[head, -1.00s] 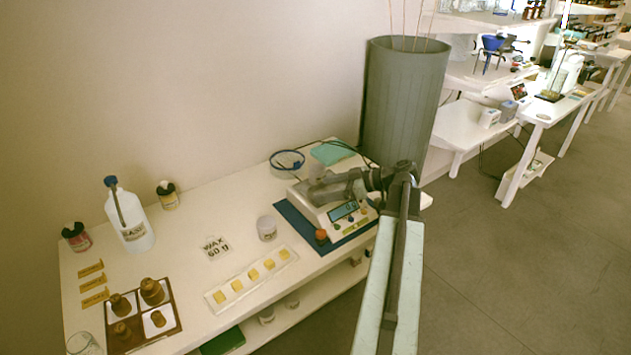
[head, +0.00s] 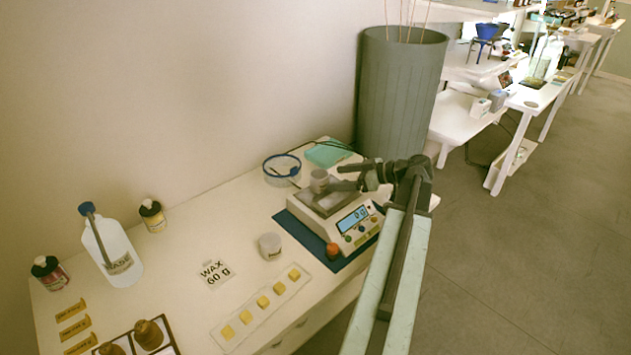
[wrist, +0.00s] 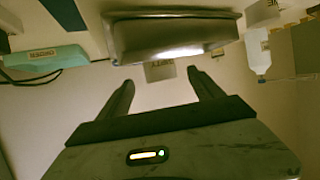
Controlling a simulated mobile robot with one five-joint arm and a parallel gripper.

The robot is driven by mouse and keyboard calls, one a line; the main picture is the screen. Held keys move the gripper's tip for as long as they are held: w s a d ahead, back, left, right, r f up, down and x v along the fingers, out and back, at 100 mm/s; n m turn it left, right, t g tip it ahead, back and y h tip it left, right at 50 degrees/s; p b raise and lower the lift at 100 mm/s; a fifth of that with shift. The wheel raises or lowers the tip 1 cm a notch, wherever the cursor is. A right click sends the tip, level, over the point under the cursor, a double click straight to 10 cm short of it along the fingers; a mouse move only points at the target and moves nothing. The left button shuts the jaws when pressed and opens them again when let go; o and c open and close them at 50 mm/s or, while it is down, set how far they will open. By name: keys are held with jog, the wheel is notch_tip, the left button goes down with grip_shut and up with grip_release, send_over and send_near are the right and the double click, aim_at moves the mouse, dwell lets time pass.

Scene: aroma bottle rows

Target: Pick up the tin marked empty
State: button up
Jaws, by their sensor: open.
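A small pale grey tin (head: 320,181) stands on the metal pan of the scale. In the wrist view, which looks upside down, this tin (wrist: 160,72) shows a label that seems to read EMPTY, beyond and between my fingertips. My gripper (head: 343,177) is open and empty, just right of the tin in the head view. In the wrist view my gripper's two fingers (wrist: 161,80) are spread apart. A second, white tin (head: 270,246) stands on the table left of the scale; its label is too small to read.
The scale (head: 350,222) sits on a blue mat (head: 293,228). A grey bin (head: 402,95) stands behind.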

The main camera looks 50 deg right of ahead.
aim_at(327, 179)
jog(key=b+x, duration=0.3)
jog(key=x, duration=0.5)
jog(key=shift+s+d+f, duration=0.1)
jog(key=shift+f, duration=0.05)
jog(key=c, duration=1.4)
